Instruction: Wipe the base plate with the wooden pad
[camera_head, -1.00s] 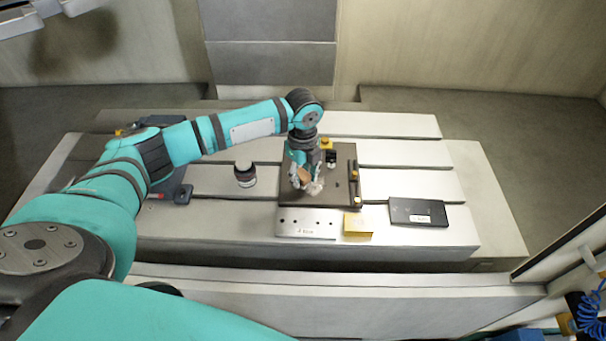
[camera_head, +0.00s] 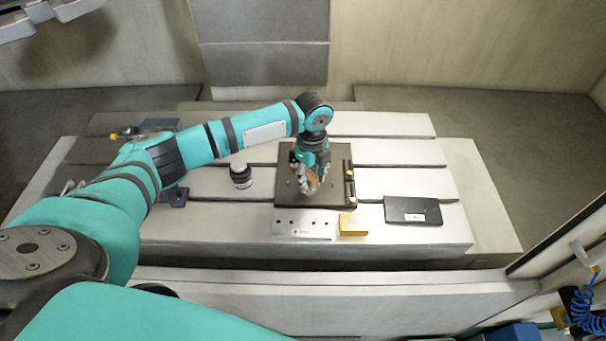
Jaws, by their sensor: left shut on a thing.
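The base plate (camera_head: 287,157) is a dark square plate lying on the slotted metal table, with a dark bar and yellow fittings along its right side. My left gripper (camera_head: 310,188) is over the middle of the plate, pointing down. It is shut on the wooden pad (camera_head: 314,184), a small brown piece mostly hidden by the fingers. The pad is at or just above the plate's surface; I cannot tell whether it touches. My right gripper does not show.
The slotted table (camera_head: 400,155) has a small dark and white round jar (camera_head: 241,176) left of the plate. In front lie a silver plate with holes (camera_head: 303,224) and a yellow block (camera_head: 353,224). A black labelled plate (camera_head: 413,210) lies at right. The table's right end is clear.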

